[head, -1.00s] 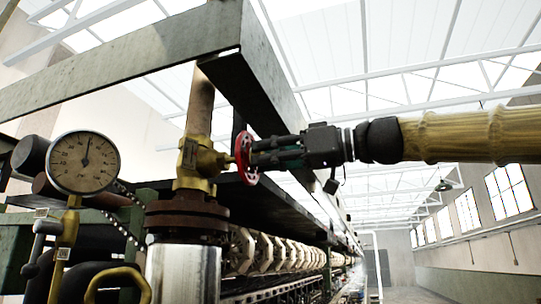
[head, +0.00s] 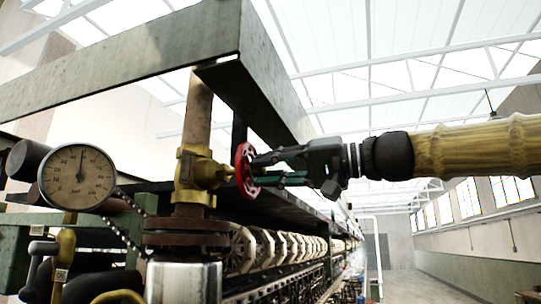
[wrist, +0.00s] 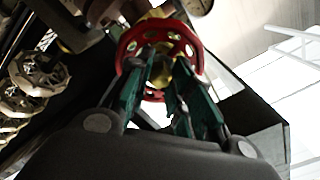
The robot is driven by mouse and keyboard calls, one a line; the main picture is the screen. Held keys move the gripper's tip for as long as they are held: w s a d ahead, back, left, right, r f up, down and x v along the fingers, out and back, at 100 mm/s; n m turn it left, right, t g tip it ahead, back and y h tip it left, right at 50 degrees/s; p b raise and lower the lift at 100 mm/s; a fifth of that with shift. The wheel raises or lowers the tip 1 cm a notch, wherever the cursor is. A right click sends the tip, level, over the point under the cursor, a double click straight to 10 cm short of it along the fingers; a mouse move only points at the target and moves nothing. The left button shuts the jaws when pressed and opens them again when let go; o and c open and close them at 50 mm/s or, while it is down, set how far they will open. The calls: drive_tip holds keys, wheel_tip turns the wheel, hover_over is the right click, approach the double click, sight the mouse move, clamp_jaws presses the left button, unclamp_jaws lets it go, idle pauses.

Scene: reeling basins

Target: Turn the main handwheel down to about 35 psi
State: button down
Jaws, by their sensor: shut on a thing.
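The red main handwheel (head: 245,171) is on the side of a brass valve (head: 198,172) on a vertical pipe. My gripper (head: 257,170) reaches in from the right and its green fingers are shut on the wheel's rim. In the wrist view the fingers (wrist: 165,68) lie against the red wheel (wrist: 187,38), whose spokes and brass centre show between and behind them. The round pressure gauge (head: 77,190) is left of the valve. Its needle points almost straight up, near mid-scale; the numbers are too small to read exactly.
A grey steel beam frame (head: 120,65) passes above the valve and close over my gripper. A beaded chain (head: 130,230) hangs by the gauge. A row of pale reels (head: 285,248) runs back below my arm. The aisle floor (head: 420,285) at right is open.

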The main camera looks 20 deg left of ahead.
drive_tip(key=m+p, duration=0.8)
drive_tip(key=m, duration=0.4)
drive_tip(key=shift+m, duration=0.3)
drive_tip(key=m, duration=0.4)
drive_tip(key=c, duration=1.4)
unclamp_jaws()
drive_tip(key=shift+o, duration=0.2)
